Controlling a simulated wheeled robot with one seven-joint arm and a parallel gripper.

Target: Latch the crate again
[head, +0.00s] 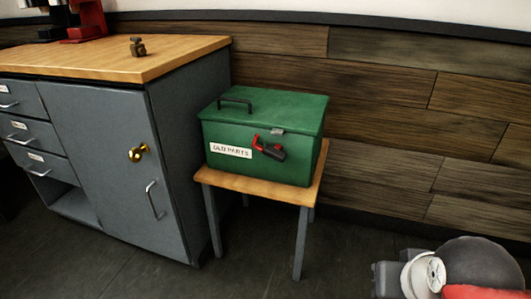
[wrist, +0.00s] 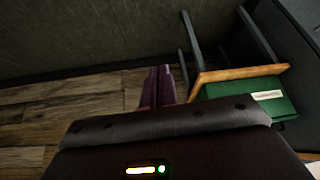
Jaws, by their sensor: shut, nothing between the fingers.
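The green crate (head: 262,150) stands on a small wooden-topped table, its lid (head: 270,105) down. A latch (head: 268,148) with a red part and a dark grip sits on its front, slanting down to the right. A small metal catch (head: 278,131) is at the lid's front edge, above the latch; they look apart. In the wrist view the crate (wrist: 250,106) is at the right, its latch not visible. My gripper (wrist: 163,70) has its dark purple fingers together and empty, pointing past the crate's side. In the head view my fingers do not show.
The small table (head: 262,188) stands beside a grey cabinet (head: 172,160) with a brass knob and wooden top. A small metal part (head: 137,46) and a red machine (head: 88,20) are on top. A plank wall is behind. The floor at front is clear.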

